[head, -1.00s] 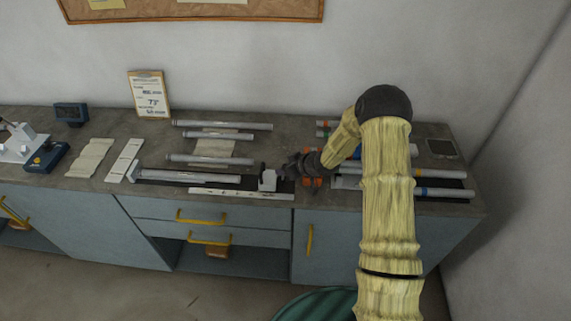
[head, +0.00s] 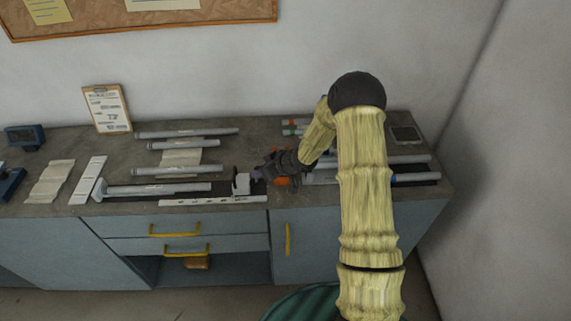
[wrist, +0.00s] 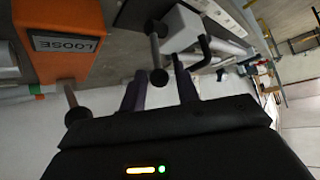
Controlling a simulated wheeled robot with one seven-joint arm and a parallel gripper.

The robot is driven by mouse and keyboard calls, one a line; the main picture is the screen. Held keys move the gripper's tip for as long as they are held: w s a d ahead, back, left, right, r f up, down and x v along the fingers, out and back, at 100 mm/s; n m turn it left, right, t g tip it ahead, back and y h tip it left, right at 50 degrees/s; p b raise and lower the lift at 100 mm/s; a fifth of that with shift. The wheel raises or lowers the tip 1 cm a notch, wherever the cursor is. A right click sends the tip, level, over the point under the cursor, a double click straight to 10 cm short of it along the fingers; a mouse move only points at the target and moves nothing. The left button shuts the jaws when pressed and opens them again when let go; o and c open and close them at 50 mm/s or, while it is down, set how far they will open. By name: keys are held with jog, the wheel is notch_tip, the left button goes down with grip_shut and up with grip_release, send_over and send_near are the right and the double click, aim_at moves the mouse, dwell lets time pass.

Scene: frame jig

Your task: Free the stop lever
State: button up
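A white stop block (wrist: 180,28) sits on the rail, and it also shows in the head view (head: 241,184). A grey lever with a dark ball knob (wrist: 158,76) stands beside it, and a black bent rod (wrist: 205,48) is on its other side. My gripper (wrist: 161,84) has its two dark fingers apart, with the ball knob in the gap between their tips; I see no clear contact. In the head view my gripper (head: 263,173) is just right of the block. Which of the two is the stop lever I cannot tell.
An orange block (wrist: 65,40) labelled LOOSE, with its own ball-ended lever (wrist: 77,112), stands close beside my gripper. Grey tubes (head: 180,170) lie left of it on the bench. A clipboard (head: 107,108) leans on the wall.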

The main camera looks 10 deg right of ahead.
jog(key=v, duration=1.4)
jog(key=shift+d+r+b, duration=0.25)
jog(key=shift+d+b, duration=0.1)
jog(key=shift+s, duration=0.1)
jog(key=s+r+m+g+h+b, duration=0.1)
jog(key=s+r+m+g+h, duration=0.1)
jog(key=s, duration=0.8)
jog(key=s+r+m+g+h, duration=0.2)
jog(key=s+m+h, duration=0.3)
jog(key=s, duration=0.6)
jog(key=shift+s+a+r+m+b, duration=0.2)
jog(key=shift+s+r+m+b, duration=0.15)
jog(key=shift+r, duration=0.35)
